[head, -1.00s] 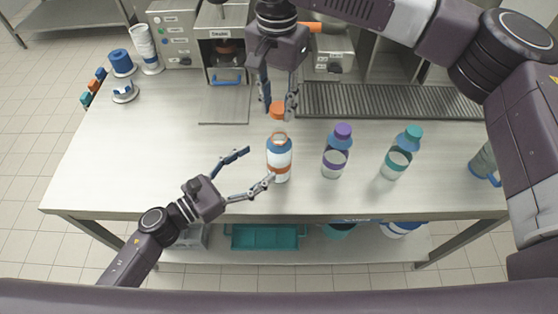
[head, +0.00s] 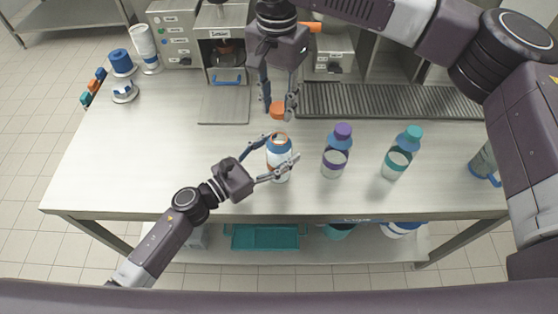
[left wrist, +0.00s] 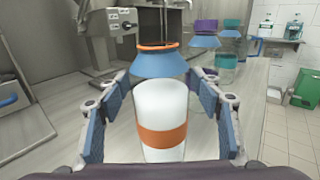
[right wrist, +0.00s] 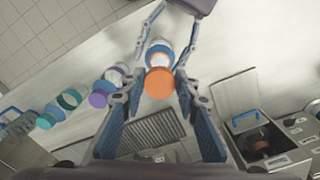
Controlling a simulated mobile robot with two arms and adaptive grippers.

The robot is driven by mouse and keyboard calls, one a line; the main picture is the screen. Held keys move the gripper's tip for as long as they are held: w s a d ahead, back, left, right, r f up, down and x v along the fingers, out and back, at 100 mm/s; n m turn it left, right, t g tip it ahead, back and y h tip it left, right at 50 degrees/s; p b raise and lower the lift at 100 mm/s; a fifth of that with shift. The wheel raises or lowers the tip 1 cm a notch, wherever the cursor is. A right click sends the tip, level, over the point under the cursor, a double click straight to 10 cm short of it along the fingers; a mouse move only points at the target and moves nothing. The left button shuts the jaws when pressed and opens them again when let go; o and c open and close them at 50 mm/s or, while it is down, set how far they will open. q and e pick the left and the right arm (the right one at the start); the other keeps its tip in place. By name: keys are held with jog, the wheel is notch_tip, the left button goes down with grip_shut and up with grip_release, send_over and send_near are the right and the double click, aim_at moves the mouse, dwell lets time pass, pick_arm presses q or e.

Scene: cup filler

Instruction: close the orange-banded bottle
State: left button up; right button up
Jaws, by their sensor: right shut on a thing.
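The orange-banded bottle (head: 279,172) stands upright on the table, with a white body, a blue shoulder and an uncapped neck with an orange rim. It also shows in the left wrist view (left wrist: 160,105), where its orange band is clear. My left gripper (head: 284,148) is open, with one finger on each side of the bottle and gaps beside its body. My right gripper (head: 279,101) points down above and behind the bottle, shut on the orange cap (head: 278,110). The cap also shows in the right wrist view (right wrist: 158,83), apart from the bottle.
A purple-capped bottle (head: 335,160) and a teal-capped bottle (head: 396,163) stand to the right. A drain grate (head: 390,101) and machines (head: 225,50) are behind. The table (head: 150,160) is clear at left.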

pick_arm(q)
jog(key=c, duration=1.4)
jog(key=shift+c, duration=0.2)
pick_arm(e)
send_over(278, 135)
jog(key=shift+f, duration=2.5)
jog(key=shift+f, duration=0.1)
jog(key=shift+f, duration=0.8)
pick_arm(q)
grip_shut()
pick_arm(e)
jog(key=shift+f, duration=0.55)
